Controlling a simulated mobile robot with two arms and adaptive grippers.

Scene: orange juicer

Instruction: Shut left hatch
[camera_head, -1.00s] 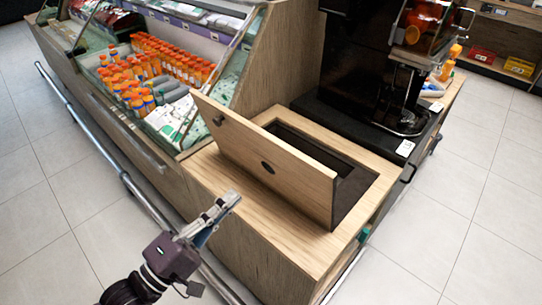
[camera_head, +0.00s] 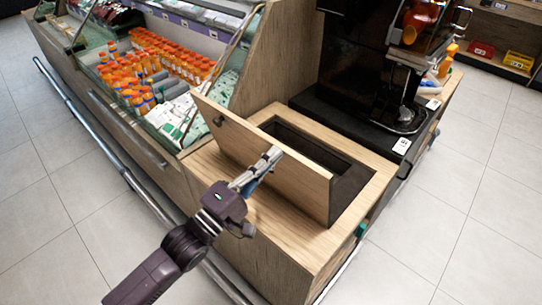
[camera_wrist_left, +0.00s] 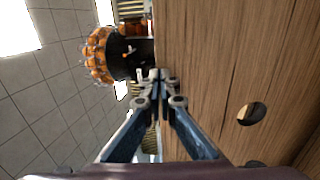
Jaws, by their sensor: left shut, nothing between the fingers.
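The left hatch (camera_head: 222,136) is a wooden panel standing open and tilted up along the near side of a dark rectangular opening (camera_head: 311,150) in the wooden counter. My left gripper (camera_head: 272,156) is shut and empty. In the left wrist view the closed fingertips (camera_wrist_left: 159,78) lie beside the wooden panel (camera_wrist_left: 215,60), with the round hole (camera_wrist_left: 252,113) to the right. Whether they touch the panel I cannot tell.
A black juicer machine (camera_head: 352,65) stands behind the opening. A glass-fronted display case with several orange juice bottles (camera_head: 165,60) is at the left, with a metal rail (camera_head: 110,155) along its base. Tiled floor (camera_head: 470,200) is free at the right.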

